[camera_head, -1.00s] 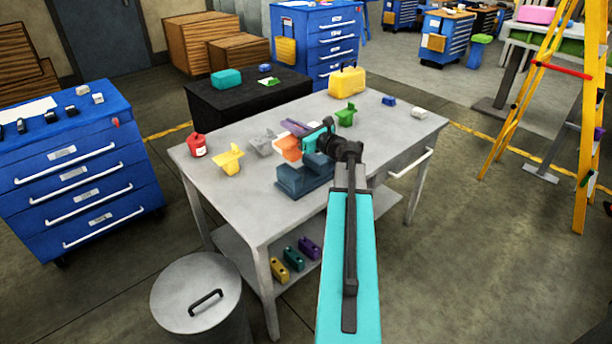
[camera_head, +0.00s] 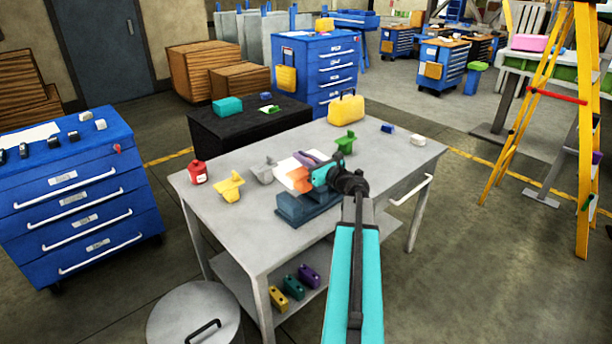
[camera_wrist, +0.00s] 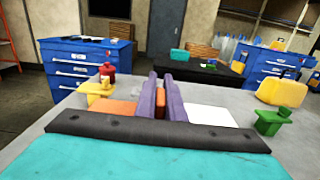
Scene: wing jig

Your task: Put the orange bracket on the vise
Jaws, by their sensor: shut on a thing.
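The orange bracket (camera_head: 300,181) is in my gripper (camera_head: 306,164), just above the blue vise (camera_head: 302,211) on the grey workbench in the head view. My gripper's long purple fingers are closed, with orange showing between them in the wrist view (camera_wrist: 161,104). More of the orange bracket shows left of the fingers there (camera_wrist: 120,105). The vise is not visible in the wrist view. My gripper and the bracket hide the vise's top in the head view, so I cannot tell whether bracket and vise touch.
On the workbench (camera_head: 240,222) are a red can (camera_head: 198,173), a yellow bracket (camera_head: 229,186), a grey bracket (camera_head: 263,172), a green bracket (camera_head: 346,142) and a yellow case (camera_head: 346,107). A white flat piece (camera_head: 285,168) lies behind the orange bracket.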

